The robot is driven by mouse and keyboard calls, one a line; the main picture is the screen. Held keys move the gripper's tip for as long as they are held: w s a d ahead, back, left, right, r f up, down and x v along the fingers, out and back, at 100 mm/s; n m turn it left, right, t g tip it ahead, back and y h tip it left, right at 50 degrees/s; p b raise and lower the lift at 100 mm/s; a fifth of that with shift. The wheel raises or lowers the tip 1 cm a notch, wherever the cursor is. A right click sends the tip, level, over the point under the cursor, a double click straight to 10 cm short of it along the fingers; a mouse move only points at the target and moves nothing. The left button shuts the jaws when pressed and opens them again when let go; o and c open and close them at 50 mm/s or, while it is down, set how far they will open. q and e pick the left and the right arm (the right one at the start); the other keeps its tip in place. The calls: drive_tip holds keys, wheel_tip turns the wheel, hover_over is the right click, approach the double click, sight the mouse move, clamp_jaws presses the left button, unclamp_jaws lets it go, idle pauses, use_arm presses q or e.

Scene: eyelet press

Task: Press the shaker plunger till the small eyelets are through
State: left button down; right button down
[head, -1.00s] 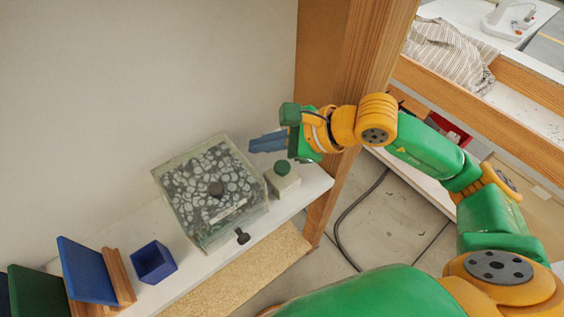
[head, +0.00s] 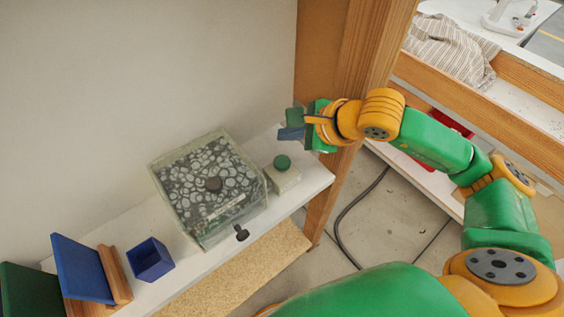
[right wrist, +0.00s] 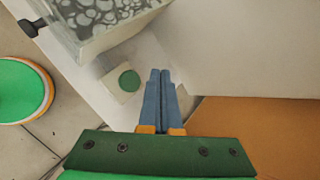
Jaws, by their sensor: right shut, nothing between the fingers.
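The shaker is a clear box (head: 180,229) with many pale ring-shaped eyelets on a dark bed, on the white shelf. The green plunger (head: 282,162) stands on a small pale block (head: 285,180) just right of the box; in the right wrist view the plunger (right wrist: 129,80) is left of the fingers. My right gripper (head: 289,134) is shut and empty, beyond the plunger and apart from it in the picture. My left gripper is out of view.
A small blue bin (head: 152,270) stands left of the shaker. Blue (head: 82,270) and green (head: 28,292) panels with a wooden piece stand farther left. A wooden post (head: 345,100) rises right of the shelf, close to my right forearm. A wall is behind the shelf.

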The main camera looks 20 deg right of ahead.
sight(284, 161)
wheel_tip(284, 161, down, 6)
drive_tip(key=b, duration=0.4)
drive_tip(key=shift+r, duration=0.1)
drive_tip(key=shift+f, duration=0.2)
idle(1.4)
drive_tip(key=shift+f+b, duration=0.35)
drive_tip(key=shift+b, duration=0.6)
drive_tip(key=shift+f+b, duration=1.25)
drive_tip(key=shift+b, duration=0.4)
idle(0.9)
drive_tip(key=shift+r+p, duration=0.9)
drive_tip(key=shift+r, duration=0.75)
